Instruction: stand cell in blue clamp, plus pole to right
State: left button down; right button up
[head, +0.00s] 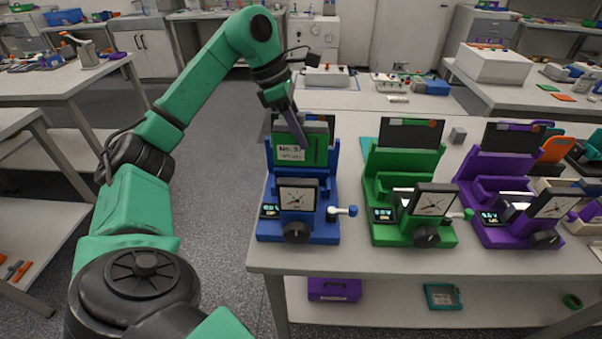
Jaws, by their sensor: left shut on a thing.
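The blue clamp (328,222) stands at the left end of the table, with a dial gauge, a black knob and a blue-and-white side handle on its front. A green cell (319,151) with a white "No. 3" label is upright at the clamp's back part, above its blue walls. My left gripper (296,132) reaches down from above and is shut on the cell at its top. The cell's poles are too small or hidden to tell apart. Whether the cell's bottom touches the clamp floor cannot be seen. My right gripper is out of view.
A green clamp (383,223) and a purple clamp (483,226) stand to the right on the same table (350,256). A small grey block (457,135) lies behind them. A purple case (334,289) and a teal device (443,296) are on the shelf below.

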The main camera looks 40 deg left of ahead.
aim_at(279, 123)
pick_arm(q)
jog(key=f, duration=0.3)
jog(key=a+f, duration=0.1)
jog(key=f, duration=0.1)
jog(key=shift+w+b, duration=0.35)
jog(key=shift+w, duration=0.05)
jog(key=shift+s+d+f, duration=0.3)
jog(key=shift+d+f, duration=0.05)
jog(key=shift+f, duration=0.35)
jog(key=f, duration=0.3)
jog(key=shift+w+a+f+b, duration=0.1)
jog(key=shift+w+f+b, duration=0.15)
jog(key=shift+f+b, duration=0.15)
jog(key=shift+r, duration=0.2)
jog(key=shift+s, duration=0.1)
jog(key=c, duration=0.6)
grip_release()
jog(key=shift+f, duration=0.2)
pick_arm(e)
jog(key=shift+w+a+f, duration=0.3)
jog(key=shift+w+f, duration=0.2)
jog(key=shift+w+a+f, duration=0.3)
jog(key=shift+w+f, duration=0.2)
pick_arm(q)
jog(key=shift+o, duration=0.2)
jog(key=shift+r, duration=0.25)
jog(key=p+v, duration=0.2)
jog(key=v, duration=1)
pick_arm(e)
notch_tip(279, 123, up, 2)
